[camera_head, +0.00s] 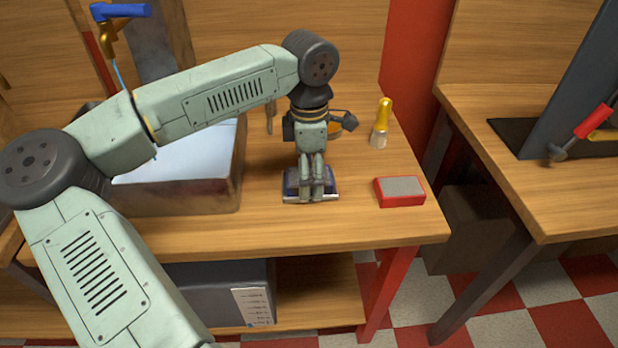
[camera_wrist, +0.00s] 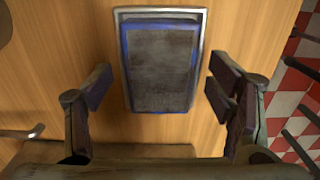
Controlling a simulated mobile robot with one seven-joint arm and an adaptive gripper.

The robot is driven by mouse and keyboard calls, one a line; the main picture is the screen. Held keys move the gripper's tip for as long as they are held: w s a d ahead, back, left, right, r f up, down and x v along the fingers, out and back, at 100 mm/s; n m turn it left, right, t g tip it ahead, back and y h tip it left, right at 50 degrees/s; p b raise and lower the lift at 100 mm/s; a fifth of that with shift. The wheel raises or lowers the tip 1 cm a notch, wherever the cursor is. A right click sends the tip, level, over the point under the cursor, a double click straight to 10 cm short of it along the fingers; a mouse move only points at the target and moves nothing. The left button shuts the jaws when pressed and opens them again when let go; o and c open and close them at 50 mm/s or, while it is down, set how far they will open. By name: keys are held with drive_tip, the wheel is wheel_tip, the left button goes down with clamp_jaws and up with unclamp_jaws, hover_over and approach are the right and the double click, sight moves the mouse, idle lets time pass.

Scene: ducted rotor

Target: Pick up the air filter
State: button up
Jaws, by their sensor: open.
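The air filter, which I take to be the flat rectangular piece with a dark grey face, blue frame and silvery rim, lies on the wooden workbench. It shows in the wrist view (camera_wrist: 160,62) at the upper middle, and partly behind my fingers in the head view (camera_head: 291,187). My gripper (camera_head: 312,188) points down over it. In the wrist view my gripper (camera_wrist: 160,92) is open, with one finger on each side of the filter and a gap between each finger and its edges. Whether the fingertips reach the bench cannot be told.
A red block with a grey top (camera_head: 400,191) lies to the right on the bench (camera_head: 270,222). A yellow-capped bottle (camera_head: 381,123) stands behind it. A metal basin (camera_head: 190,203) is close on the left. The bench's front edge is near the filter.

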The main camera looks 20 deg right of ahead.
drive_tip(key=shift+c, duration=0.2)
drive_tip(key=c, duration=1.2)
drive_tip(key=shift+r, duration=0.1)
drive_tip(key=shift+c, duration=0.2)
